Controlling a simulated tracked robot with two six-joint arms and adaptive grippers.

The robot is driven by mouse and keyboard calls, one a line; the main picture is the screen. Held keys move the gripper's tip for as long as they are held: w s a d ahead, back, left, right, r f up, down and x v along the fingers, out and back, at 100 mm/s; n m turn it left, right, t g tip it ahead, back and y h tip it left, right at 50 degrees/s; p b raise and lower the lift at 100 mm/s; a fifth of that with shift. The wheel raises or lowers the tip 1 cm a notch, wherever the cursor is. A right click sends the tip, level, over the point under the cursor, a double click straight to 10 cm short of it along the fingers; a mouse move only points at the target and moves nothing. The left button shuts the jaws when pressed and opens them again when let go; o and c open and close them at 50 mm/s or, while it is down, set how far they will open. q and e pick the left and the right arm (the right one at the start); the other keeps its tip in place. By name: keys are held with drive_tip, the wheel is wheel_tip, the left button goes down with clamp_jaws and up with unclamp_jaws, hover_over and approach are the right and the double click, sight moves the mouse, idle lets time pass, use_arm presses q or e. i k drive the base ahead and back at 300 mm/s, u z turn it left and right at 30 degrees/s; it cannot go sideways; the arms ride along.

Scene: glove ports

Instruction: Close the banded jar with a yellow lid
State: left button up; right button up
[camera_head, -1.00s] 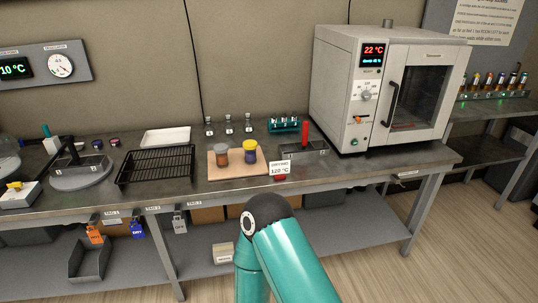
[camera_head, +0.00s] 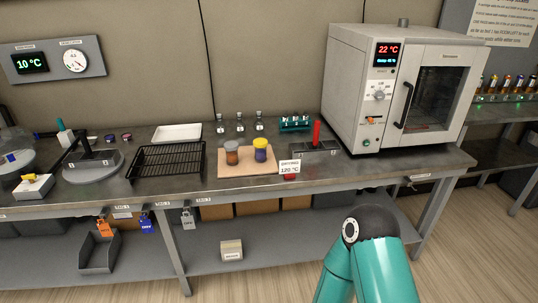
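Two small jars stand upright side by side on a tan board (camera_head: 236,171) in the middle of the bench. The left jar (camera_head: 232,156) has brownish contents and a greyish top. The right jar (camera_head: 261,154) is dark blue-purple and has a yellow lid (camera_head: 261,143) on its top. I cannot tell at this size which jar is banded, or how firmly the yellow lid sits. A teal link of my own arm shows at the lower right, below the bench. Neither of my grippers is in view.
A black wire rack (camera_head: 168,160) and a white tray (camera_head: 177,133) are left of the board. A drying sign (camera_head: 290,168) stands at its right front, a holder with a red upright piece (camera_head: 317,136) behind it. The oven (camera_head: 397,88) fills the right end. Small bottles (camera_head: 240,123) stand behind.

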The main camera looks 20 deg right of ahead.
sight(260, 154)
drive_tip(key=z, duration=0.05)
drive_tip(key=i, duration=1)
drive_tip(key=u, duration=0.05)
